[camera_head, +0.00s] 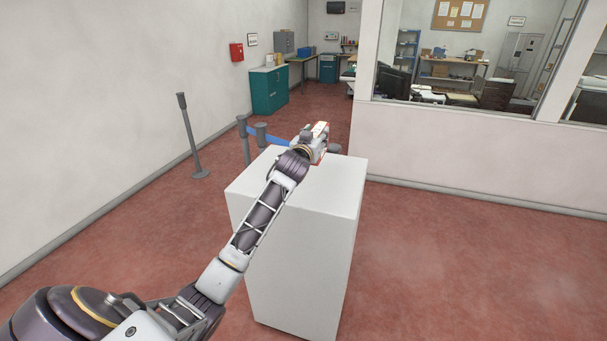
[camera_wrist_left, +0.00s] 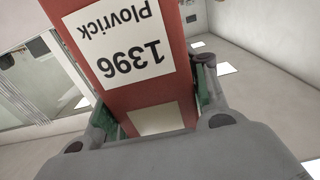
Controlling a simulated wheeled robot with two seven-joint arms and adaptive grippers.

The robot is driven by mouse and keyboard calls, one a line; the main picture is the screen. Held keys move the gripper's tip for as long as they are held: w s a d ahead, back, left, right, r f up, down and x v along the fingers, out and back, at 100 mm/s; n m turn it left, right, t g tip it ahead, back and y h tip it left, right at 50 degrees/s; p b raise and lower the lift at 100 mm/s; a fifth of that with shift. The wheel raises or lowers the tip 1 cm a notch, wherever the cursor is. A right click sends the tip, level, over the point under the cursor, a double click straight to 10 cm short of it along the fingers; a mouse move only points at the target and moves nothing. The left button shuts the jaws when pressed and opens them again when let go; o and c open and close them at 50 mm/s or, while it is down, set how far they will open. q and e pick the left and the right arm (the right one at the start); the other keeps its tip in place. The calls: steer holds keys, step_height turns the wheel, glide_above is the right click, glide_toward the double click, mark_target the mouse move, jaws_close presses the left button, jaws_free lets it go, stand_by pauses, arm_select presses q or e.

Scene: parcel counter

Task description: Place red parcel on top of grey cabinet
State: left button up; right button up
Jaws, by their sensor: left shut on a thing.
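The red parcel (camera_wrist_left: 172,85) fills the middle of the left wrist view. It bears white labels, one reading "1396 Plovrick" upside down. My left gripper (camera_wrist_left: 155,100) is shut on it, with a finger on each side. In the head view the parcel (camera_head: 321,129) is small and partly hidden by my left gripper (camera_head: 312,143). Both appear over the far part of the light grey, nearly white cabinet (camera_head: 320,200). I cannot tell whether the parcel touches the cabinet top. My right gripper is not in view.
The visible cabinet top is otherwise bare. Barrier posts, one at left (camera_head: 190,135) and others behind the cabinet with a blue belt (camera_head: 268,138), stand on the red floor. A windowed partition (camera_head: 450,150) is at the right. A teal cupboard (camera_head: 270,91) stands farther back.

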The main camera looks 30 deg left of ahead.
arm_select(q)
steer(key=shift+f, duration=3.1)
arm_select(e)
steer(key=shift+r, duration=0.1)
arm_select(q)
steer(key=shift+f, duration=1.85)
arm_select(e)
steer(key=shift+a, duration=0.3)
arm_select(q)
steer(key=shift+f, duration=0.1)
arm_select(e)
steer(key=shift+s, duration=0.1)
arm_select(q)
steer(key=o, duration=1.1)
steer(key=shift+o, duration=0.7)
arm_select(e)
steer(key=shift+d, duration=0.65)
